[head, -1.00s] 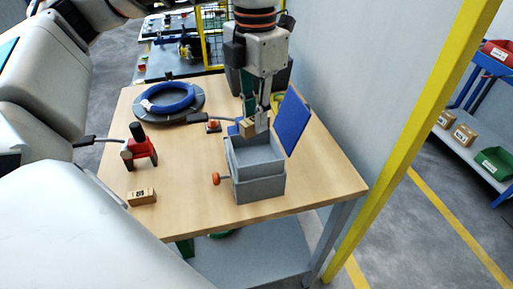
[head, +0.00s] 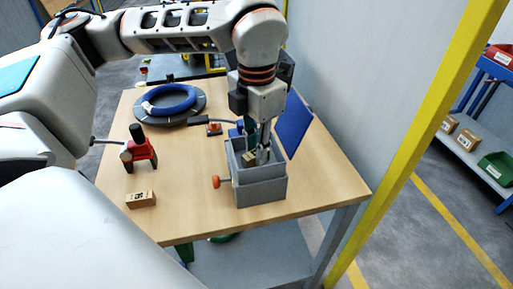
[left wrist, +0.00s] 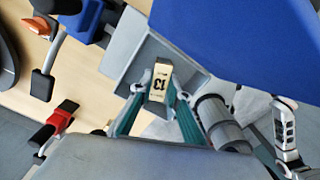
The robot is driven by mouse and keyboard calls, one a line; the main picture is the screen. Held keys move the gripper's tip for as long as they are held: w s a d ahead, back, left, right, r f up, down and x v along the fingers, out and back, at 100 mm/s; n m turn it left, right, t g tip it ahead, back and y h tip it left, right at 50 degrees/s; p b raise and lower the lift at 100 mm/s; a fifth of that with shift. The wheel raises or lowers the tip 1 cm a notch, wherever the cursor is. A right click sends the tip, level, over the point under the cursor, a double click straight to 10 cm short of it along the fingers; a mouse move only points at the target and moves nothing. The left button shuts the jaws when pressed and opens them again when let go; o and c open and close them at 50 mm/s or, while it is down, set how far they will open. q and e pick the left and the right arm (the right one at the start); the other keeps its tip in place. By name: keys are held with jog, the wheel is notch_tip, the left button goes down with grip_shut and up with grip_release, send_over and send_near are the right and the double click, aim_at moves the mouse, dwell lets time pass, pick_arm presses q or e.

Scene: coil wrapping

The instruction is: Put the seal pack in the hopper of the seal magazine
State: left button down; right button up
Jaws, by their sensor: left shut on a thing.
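The seal pack is a small tan box marked 13. It shows between my fingertips in the left wrist view (left wrist: 159,82) and partly in the head view (head: 249,158). My left gripper (head: 256,154) points down and is shut on it, with its fingertips inside the open top of the grey hopper. The seal magazine (head: 260,192) is the grey box carrying this hopper, with an orange knob (head: 216,182) on its left side. The hopper floor is hidden, so I cannot tell whether the pack touches it. My right gripper is not in view.
A blue panel (head: 293,128) stands tilted just right of the hopper. Another tan box (head: 141,199) lies at the table's front left, near a red and black tool (head: 138,150). A blue coil (head: 169,100) lies on a dark disc behind. The table's front middle is clear.

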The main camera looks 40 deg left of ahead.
pick_arm(q)
jog(key=shift+f, duration=0.2)
jog(key=c, duration=1.9)
grip_release()
jog(key=shift+r, duration=0.1)
notch_tip(320, 180, up, 12)
jog(key=shift+r+p, duration=0.1)
jog(key=shift+p, duration=0.65)
